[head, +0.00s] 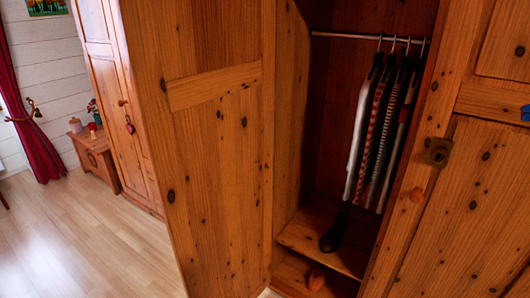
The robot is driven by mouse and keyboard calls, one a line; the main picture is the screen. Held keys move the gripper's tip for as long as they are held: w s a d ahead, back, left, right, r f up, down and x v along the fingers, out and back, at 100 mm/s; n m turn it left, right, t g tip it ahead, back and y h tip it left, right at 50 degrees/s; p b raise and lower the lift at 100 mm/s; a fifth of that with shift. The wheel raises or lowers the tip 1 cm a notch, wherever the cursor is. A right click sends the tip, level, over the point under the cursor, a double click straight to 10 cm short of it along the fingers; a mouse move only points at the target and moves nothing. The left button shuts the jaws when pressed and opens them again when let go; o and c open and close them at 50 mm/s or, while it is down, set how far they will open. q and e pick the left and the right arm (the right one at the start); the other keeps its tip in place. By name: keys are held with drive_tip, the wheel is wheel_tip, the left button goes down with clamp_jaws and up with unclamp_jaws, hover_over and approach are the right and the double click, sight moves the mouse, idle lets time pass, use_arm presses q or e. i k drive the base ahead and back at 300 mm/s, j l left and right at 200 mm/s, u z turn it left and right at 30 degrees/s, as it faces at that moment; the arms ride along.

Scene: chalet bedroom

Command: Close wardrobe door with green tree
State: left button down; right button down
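The wooden wardrobe stands open in the head view, with its dark interior (335,120) showing right of centre. A large pine door panel (215,150) with a cross plank stands swung out on the left side of the opening. To the right of the opening is another panelled wooden door (470,210), which looks shut. No green tree is visible on any face I see; the outer face of the open door is hidden. Neither gripper is in view.
Several garments (380,130) hang from a metal rail (345,35). A dark object (335,235), perhaps a boot, is on the shelf (310,232). A wooden chest (97,160) stands at the far left. The wood floor (90,235) left of the open door is clear.

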sight(201, 73)
drive_tip(key=i+j+z, duration=0.15)
drive_tip(key=j+z, duration=1.15)
drive_tip(key=j, duration=0.75)
drive_tip(key=k+j+z, duration=0.15)
drive_tip(key=j, duration=1.4)
drive_tip(key=i+j, duration=0.15)
drive_tip(key=i, duration=0.2)
drive_tip(key=l+z, duration=0.05)
